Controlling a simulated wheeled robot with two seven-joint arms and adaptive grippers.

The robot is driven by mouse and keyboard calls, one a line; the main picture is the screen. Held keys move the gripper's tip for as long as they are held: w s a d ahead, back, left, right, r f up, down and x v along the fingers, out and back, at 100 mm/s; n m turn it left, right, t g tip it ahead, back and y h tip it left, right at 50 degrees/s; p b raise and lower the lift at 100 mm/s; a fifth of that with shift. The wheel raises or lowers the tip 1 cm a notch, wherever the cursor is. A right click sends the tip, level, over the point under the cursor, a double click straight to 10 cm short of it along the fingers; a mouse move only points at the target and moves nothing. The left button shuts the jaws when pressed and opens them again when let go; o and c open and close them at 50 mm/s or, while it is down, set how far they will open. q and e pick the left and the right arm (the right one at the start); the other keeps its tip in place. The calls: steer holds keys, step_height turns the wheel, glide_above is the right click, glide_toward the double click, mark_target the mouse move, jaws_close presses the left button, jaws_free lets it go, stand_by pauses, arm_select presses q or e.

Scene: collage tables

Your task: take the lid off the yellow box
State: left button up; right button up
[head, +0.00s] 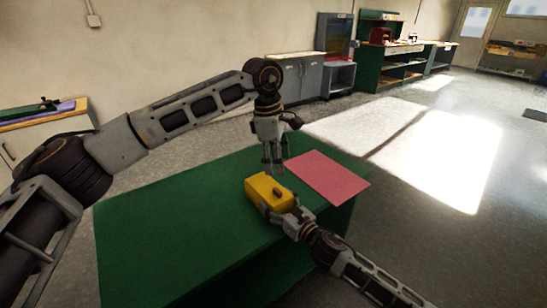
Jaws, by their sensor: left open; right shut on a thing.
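The yellow box (259,189) sits on the green table near its right end, with a small dark knob (278,193) on its top. I cannot make out the seam between lid and box. My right gripper (291,214) comes from the lower right and is shut on the near right end of the yellow box, hiding that end. My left gripper (272,170) is open and points down from above, just behind the box in the picture. Its fingers look empty, and I cannot tell how far above the table they are.
A pink sheet (328,177) lies on the green table (165,235), right of the box. The table's left part is clear. A grey cabinet (298,80) and green shelves (393,82) stand at the back wall. A white cabinet (45,128) is at the left.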

mark_target(278, 190)
arm_select(q)
steer(key=shift+w+a+n+t+y, duration=0.1)
steer(key=shift+a+n, duration=0.05)
steer(key=shift+n, duration=1.55)
steer(key=shift+w+a+n+t+y, duration=0.1)
steer(key=shift+a+n, duration=0.1)
steer(key=shift+n, duration=1.5)
steer(key=shift+w+a+n+t+y, duration=0.1)
steer(key=shift+a+n, duration=0.05)
steer(key=shift+n, duration=1.55)
steer(key=shift+w+d+f, duration=0.1)
steer(key=shift+d+f, duration=0.1)
steer(key=shift+f, duration=1.8)
steer(key=shift+w+d+f, duration=0.15)
steer(key=shift+d+f, duration=0.05)
steer(key=shift+f, duration=1.75)
steer(key=shift+w+d+f, duration=0.1)
steer(key=shift+d+f, duration=0.1)
steer(key=shift+f, duration=1.8)
steer(key=c, duration=1.2)
steer(key=shift+r, duration=0.1)
